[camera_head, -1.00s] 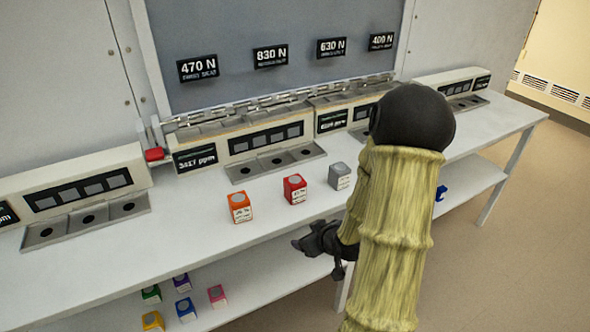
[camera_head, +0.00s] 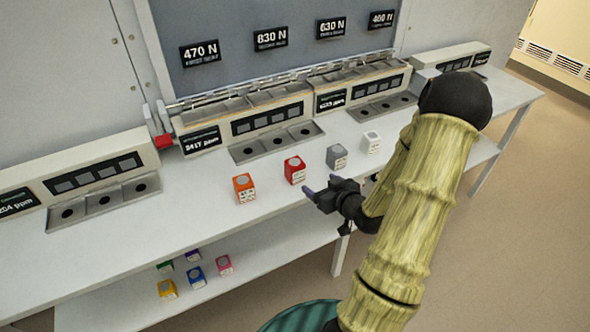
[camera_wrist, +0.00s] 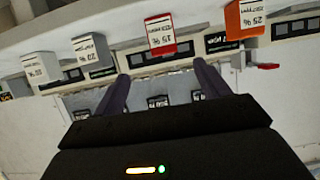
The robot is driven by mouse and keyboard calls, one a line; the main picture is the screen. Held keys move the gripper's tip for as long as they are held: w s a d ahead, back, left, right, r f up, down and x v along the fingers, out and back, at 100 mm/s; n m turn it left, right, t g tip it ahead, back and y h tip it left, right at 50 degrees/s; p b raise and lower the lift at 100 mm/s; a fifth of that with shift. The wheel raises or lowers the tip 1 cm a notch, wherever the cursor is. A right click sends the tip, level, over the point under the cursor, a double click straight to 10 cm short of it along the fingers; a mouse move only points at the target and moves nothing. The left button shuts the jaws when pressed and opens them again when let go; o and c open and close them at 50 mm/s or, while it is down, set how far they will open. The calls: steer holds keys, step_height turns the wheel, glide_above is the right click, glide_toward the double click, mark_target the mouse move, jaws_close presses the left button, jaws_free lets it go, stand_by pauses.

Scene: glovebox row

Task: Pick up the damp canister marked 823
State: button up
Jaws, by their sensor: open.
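Several small canisters stand in a row on the bench: orange (camera_head: 243,187), red (camera_head: 294,169), grey (camera_head: 337,156) and white (camera_head: 370,142). In the wrist view they appear upside down: white (camera_wrist: 41,67), grey (camera_wrist: 92,50), red (camera_wrist: 160,33) and orange (camera_wrist: 245,18). Their labels carry percent figures, but I cannot read 823 on any of them. My gripper (camera_head: 320,190) is open and empty at the bench's front edge, in front of the red and grey canisters. Its two dark fingers (camera_wrist: 162,85) point toward the row, with the red canister between and beyond them.
The white bench (camera_head: 150,233) carries instrument consoles with sunken wells (camera_head: 277,142) along its back. Several coloured canisters (camera_head: 195,272) stand on the lower shelf. Number plates (camera_head: 271,39) hang on the panel behind. The bench front left of the orange canister is clear.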

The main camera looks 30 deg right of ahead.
mark_target(299, 171)
steer(key=p+x, duration=0.2)
steer(key=x, duration=0.9)
steer(key=shift+a+p+x, duration=0.15)
steer(key=shift+p+x, duration=0.4)
steer(key=shift+x, duration=0.75)
steer(key=shift+a+p+x, duration=0.1)
steer(key=shift+p+x, duration=0.4)
steer(key=shift+x, duration=0.75)
steer(key=c, duration=1.1)
steer(key=shift+r, duration=0.1)
